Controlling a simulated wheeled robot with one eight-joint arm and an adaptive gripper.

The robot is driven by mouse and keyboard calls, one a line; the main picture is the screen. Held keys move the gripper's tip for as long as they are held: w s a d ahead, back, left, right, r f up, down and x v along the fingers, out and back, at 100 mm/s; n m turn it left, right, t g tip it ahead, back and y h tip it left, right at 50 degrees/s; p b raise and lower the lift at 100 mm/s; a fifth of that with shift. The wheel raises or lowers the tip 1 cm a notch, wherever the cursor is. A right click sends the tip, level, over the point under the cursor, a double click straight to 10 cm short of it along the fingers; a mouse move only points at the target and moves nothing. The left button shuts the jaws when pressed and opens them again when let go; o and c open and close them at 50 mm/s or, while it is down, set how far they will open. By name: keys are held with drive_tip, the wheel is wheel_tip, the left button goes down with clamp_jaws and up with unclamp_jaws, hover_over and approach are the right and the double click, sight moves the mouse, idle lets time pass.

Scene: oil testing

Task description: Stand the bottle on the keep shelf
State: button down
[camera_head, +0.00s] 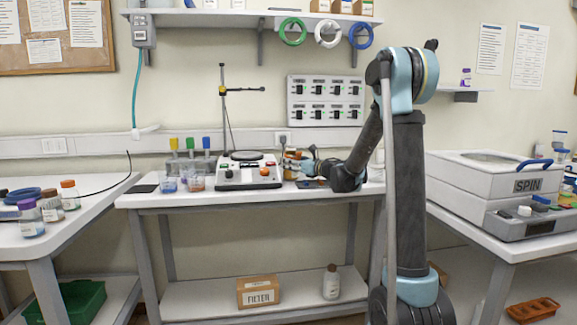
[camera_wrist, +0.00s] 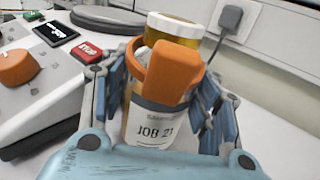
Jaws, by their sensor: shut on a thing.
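My gripper (camera_wrist: 160,100) is shut on an amber bottle (camera_wrist: 150,132) with a white label reading "JOB 21" and an orange top part. In the head view my gripper (camera_head: 309,160) holds the bottle (camera_head: 291,165) over the centre table, just right of the white instrument. Whether its base touches the table is not clear. A second amber container (camera_wrist: 172,28) with a pale lid stands behind it in the wrist view. No shelf is legibly marked "keep".
The white instrument (camera_head: 247,174), with an orange knob and red STOP button (camera_wrist: 86,51), sits close left of my gripper. A stand (camera_head: 226,110) rises behind it. The SPIN machine (camera_head: 500,180) fills the right table. Several jars (camera_head: 50,209) stand on the left table.

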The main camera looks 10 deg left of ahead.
drive_tip(key=shift+f, duration=0.1)
drive_tip(key=c, duration=0.6)
unclamp_jaws()
